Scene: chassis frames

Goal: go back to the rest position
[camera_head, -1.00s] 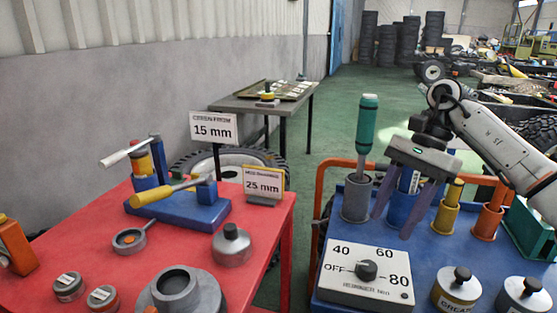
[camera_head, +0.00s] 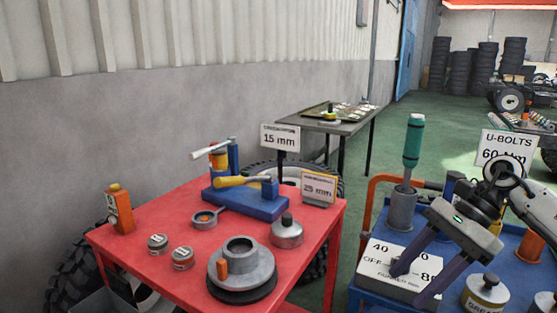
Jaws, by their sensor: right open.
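My right gripper (camera_head: 413,283) is open, with nothing between its two dark fingers. Its arm comes in from the right edge. The fingers point down and left, in front of the white dial box (camera_head: 378,275) on the blue cart. They cover part of its dial and its numbers. Whether they touch the box I cannot tell. My left gripper is out of view.
A green-handled tool stands in a grey cup (camera_head: 402,209) on the blue cart (camera_head: 367,297). The red table (camera_head: 125,234) holds a blue fixture (camera_head: 245,203), a grey hub (camera_head: 262,268) and an orange bottle (camera_head: 120,208). Green floor shows behind.

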